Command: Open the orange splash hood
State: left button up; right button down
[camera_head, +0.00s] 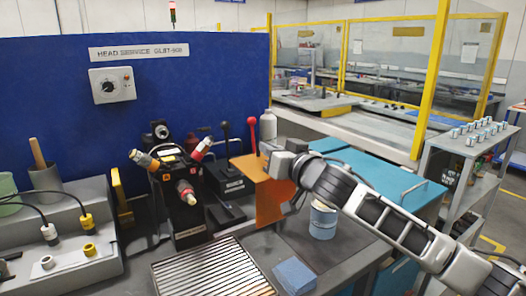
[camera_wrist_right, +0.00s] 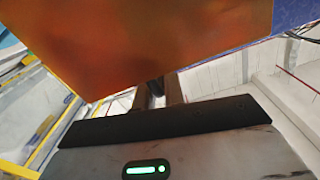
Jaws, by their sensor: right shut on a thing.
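The orange splash hood (camera_head: 271,203) is a flat orange panel to the right of the machine head, in the middle of the head view. My right gripper (camera_head: 272,162) is at its upper right part, with the arm coming in from the right. In the right wrist view the hood (camera_wrist_right: 150,40) fills the top of the picture, and my right gripper's fingers (camera_wrist_right: 158,92) are shut at its lower edge. The exact spot they grip is hidden behind the panel and the gripper body. My left gripper is not in view.
The machine head with red and yellow-tipped tools (camera_head: 185,190) stands left of the hood. A pale blue can (camera_head: 323,221) stands close to the right, below my arm.

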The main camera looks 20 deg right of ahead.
jog(key=c, duration=1.5)
grip_release()
jog(key=shift+c, duration=0.2)
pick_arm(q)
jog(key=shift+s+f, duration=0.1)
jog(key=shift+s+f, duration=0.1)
pick_arm(e)
jog(key=shift+s, duration=0.15)
jog(key=shift+s+f, duration=0.1)
jog(key=shift+s, duration=0.25)
pick_arm(q)
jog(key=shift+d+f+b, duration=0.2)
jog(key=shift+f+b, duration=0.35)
jog(key=shift+b, duration=0.75)
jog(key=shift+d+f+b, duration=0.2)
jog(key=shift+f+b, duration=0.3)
jog(key=shift+b, duration=0.8)
pick_arm(e)
jog(key=shift+s+d, duration=0.4)
jog(key=shift+s, duration=2.1)
jog(key=shift+s+d, duration=0.4)
jog(key=shift+s, duration=2.05)
jog(key=shift+s+d, duration=0.4)
jog(key=shift+s, duration=2.1)
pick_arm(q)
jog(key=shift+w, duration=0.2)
